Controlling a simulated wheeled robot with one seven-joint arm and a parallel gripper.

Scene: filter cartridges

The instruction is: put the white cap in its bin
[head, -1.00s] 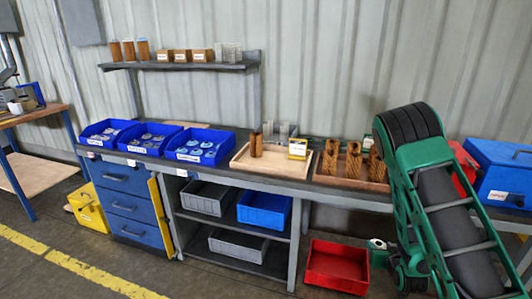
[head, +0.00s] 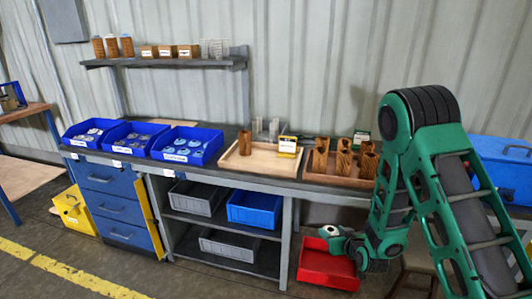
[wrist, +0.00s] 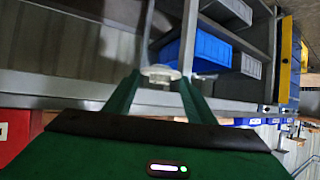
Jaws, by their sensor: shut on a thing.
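The white cap (wrist: 160,74) is between the two green fingertips of my gripper (wrist: 158,80) in the wrist view. It is a small pale disc, and the jaws are shut on it. In the head view my gripper (head: 328,231) is low in front of the bench, over the red floor bin in the picture. Three blue bins stand on the bench's left part: left (head: 66,141), middle (head: 108,147) and right (head: 166,155). They hold pale and bluish round parts. Their labels are too small to read.
A wooden tray (head: 238,171) with a brown cartridge and a box stands right of the bins. Another tray (head: 312,178) holds several brown cartridges. Grey and blue crates fill the shelves below. A red bin (head: 318,277) is on the floor. The floor at front left is clear.

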